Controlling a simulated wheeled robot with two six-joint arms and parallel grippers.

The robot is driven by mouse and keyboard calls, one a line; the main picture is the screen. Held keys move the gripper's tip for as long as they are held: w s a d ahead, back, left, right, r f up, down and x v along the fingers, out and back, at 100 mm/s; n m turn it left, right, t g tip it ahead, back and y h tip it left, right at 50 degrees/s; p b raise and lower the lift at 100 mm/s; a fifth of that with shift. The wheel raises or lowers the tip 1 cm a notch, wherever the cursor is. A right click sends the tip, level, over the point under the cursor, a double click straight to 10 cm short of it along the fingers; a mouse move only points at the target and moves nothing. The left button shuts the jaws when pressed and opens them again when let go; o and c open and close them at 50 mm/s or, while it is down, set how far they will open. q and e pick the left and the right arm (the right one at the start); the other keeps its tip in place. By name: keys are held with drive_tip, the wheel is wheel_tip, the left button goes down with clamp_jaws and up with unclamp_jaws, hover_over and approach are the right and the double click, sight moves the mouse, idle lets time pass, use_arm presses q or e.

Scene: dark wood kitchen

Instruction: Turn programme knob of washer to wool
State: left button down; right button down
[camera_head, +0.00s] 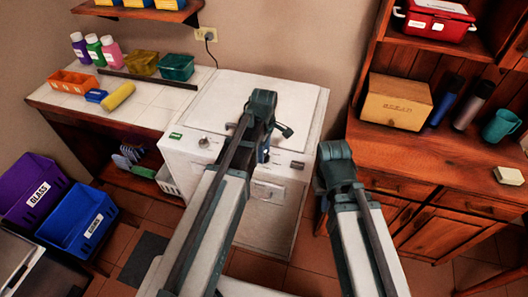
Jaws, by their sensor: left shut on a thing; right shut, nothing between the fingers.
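The white washer (225,165) stands in the middle, its control panel along the upper front edge. A small round grey control (204,142) shows on the left of the panel, and a dark display (297,164) on the right. My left gripper (264,154) reaches down to the middle of the panel and is shut on what appears to be the programme knob. The wrist and fingers hide that knob, so its setting cannot be read. My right gripper (324,203) is shut and empty, apart from the washer's right front side.
A tiled counter (65,97) with bottles and small bins is left of the washer. Purple (28,182) and blue (80,222) crates stand at the lower left. A wooden cabinet (440,165) with a box and bottles is close on the right.

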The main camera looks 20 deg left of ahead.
use_arm(q)
drive_tip(key=m, duration=1.4)
drive_tip(key=shift+m, duration=0.3)
drive_tip(key=m, duration=1.3)
drive_tip(key=shift+m, duration=0.4)
